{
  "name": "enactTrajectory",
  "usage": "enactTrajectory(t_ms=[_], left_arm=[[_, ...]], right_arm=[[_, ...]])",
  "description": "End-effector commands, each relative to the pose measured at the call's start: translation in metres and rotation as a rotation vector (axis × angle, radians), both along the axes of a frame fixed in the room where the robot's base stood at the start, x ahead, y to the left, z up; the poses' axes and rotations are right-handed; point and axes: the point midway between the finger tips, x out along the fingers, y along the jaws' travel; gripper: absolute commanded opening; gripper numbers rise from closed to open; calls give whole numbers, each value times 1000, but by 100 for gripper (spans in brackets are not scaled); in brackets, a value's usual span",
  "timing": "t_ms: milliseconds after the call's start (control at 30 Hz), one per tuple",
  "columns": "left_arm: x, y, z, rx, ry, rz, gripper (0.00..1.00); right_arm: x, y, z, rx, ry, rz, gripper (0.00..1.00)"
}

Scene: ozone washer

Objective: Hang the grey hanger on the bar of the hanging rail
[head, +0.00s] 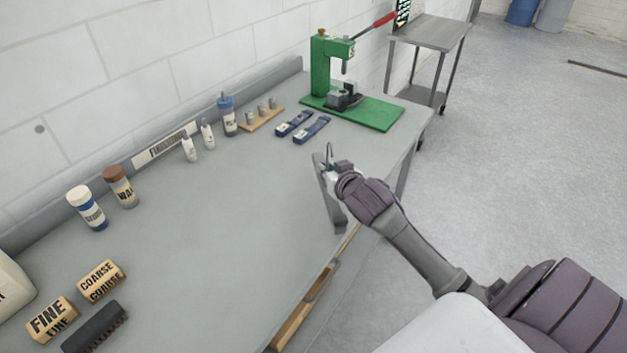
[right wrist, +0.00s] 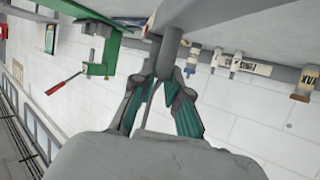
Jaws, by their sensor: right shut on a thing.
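The grey hanger (head: 331,200) is a long grey piece with a thin hook (head: 329,152) pointing up. It is in the head view at the right front edge of the worktop. My right gripper (head: 335,172) is shut on it near the hook and partly hides it. In the right wrist view, the fingers (right wrist: 163,82) close around a grey bar (right wrist: 170,48), which looks like the hanger. I cannot tell whether the hanger touches the worktop edge. The hanging rail and its bar are not recognisable in either view. My left gripper is not in view.
The grey worktop (head: 215,240) is clear in its middle. A green press (head: 322,70) with a red lever stands at its far end. Two blue packs (head: 303,127), several bottles and marked blocks (head: 102,281) stand along the wall side and near left. A metal cart (head: 430,32) stands beyond.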

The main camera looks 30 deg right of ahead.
Motion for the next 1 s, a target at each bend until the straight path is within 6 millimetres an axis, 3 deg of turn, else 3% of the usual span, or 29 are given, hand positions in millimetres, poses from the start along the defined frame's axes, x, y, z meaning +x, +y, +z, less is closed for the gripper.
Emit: enactTrajectory(t_ms=[100,300,633,1000], left_arm=[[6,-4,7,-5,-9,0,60],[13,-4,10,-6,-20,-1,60],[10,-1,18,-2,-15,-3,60],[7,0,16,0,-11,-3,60]], right_arm=[[26,6,-13,2,-2,0,0],[47,10,-27,1,-2,0,0],[48,11,-65,2,1,1,0],[48,10,-71,0,-1,2,0]])
